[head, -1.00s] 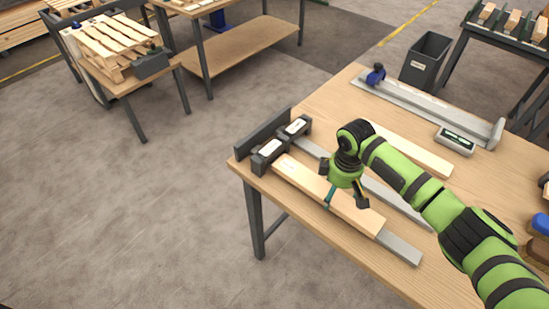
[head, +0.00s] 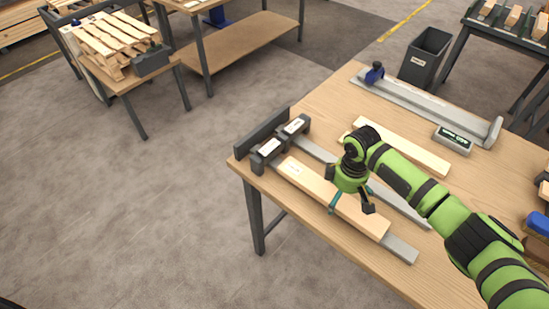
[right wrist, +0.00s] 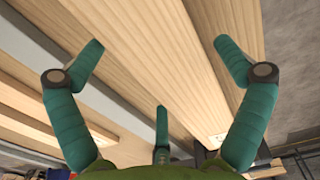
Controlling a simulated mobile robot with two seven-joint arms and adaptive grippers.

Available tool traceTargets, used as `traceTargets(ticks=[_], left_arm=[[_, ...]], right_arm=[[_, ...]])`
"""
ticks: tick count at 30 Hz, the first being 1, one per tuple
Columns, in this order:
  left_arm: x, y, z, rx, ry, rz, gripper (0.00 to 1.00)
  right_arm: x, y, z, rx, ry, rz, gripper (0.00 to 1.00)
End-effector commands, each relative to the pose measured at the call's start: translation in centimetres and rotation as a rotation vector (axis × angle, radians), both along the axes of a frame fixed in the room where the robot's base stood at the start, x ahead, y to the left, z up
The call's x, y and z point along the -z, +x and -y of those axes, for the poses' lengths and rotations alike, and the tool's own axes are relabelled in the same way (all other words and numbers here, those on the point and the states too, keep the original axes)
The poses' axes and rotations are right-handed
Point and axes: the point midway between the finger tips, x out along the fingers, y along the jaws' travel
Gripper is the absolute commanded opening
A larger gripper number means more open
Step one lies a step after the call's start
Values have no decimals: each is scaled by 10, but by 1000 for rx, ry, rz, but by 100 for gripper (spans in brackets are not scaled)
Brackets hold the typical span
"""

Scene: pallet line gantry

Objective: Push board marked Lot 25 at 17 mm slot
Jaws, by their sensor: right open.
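A pale wooden board (head: 318,188) lies on the front grey rail on the table, its far end near a dark stop block (head: 266,157). It has a small white label near that end, too small to read, so I cannot confirm Lot 25. My right gripper (head: 352,207) is over the board's nearer half, pointing down, with fingers spread and empty. In the right wrist view its fingers (right wrist: 158,45) stand wide apart above the board (right wrist: 150,50), whose label shows low right. I cannot tell whether a finger touches the board. My left gripper is out of view.
A second stop block (head: 296,126) heads a parallel grey rail (head: 318,150). Another board (head: 415,147) lies behind my right arm. A long metal gauge (head: 430,105) with a blue knob and a small display box (head: 453,139) are farther back. The table's front edge is close.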

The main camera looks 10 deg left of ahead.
Motion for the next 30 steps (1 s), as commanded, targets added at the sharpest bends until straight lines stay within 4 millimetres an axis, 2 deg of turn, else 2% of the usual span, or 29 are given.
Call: traceTargets(ticks=[5,8,15,21,30], left_arm=[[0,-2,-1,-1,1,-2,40],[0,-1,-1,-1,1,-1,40],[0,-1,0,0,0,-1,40],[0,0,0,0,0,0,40],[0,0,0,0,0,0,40]], right_arm=[[-10,2,-1,0,4,4,100],[-26,2,-1,0,3,6,100],[-77,2,-1,-1,3,6,100],[-108,2,0,1,1,2,100],[-120,1,1,0,0,-1,100]])
